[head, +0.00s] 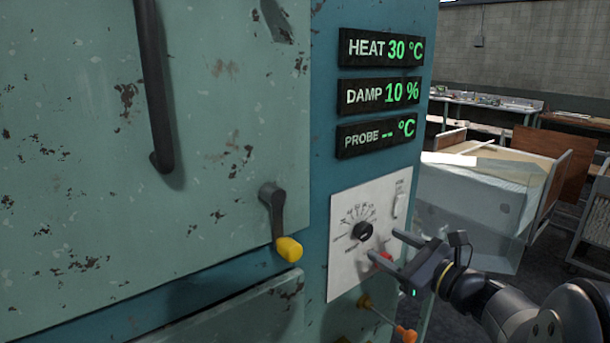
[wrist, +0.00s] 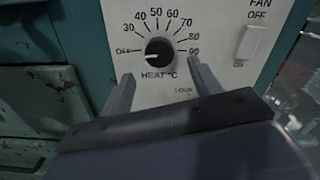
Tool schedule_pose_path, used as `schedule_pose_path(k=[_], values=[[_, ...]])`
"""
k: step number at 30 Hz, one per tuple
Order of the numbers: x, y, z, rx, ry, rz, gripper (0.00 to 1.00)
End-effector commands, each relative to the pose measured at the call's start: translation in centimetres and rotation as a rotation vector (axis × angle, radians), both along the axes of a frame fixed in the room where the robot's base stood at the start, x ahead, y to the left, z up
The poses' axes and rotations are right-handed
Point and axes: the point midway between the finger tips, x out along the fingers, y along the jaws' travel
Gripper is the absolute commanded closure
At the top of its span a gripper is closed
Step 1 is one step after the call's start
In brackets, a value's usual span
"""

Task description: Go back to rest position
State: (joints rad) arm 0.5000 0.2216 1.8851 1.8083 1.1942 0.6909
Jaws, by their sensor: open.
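My gripper (head: 388,250) is open and empty in front of the white control panel, at the lower right of the teal machine in the head view. In the wrist view, my gripper (wrist: 160,88) has its two fingers apart, below and on either side of the black heat knob (wrist: 159,51). The knob's white mark points left, toward OFF. The knob also shows in the head view (head: 362,231), above and left of the fingers. I cannot tell whether the fingers touch the panel (head: 345,270).
Displays read HEAT 30 °C (head: 382,48), DAMP 10 % (head: 381,94) and PROBE -- °C (head: 377,134). A yellow-tipped lever (head: 287,246) and an orange-tipped lever (head: 403,333) stick out. A fan switch (wrist: 252,42) sits on the panel. A glass-sided cart (head: 480,210) stands behind at right.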

Motion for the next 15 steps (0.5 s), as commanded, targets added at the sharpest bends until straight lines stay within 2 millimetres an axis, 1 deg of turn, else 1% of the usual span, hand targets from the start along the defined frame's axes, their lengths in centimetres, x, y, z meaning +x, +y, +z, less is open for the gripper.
schedule_pose_path(k=[1,10,15], values=[[0.7,0.7,0.1,0.0,0.002,0.005,0.41],[4.8,3.7,0.1,0.001,0.002,0.004,0.41],[4.6,3.4,0.3,0.042,0.031,-0.001,0.41]])
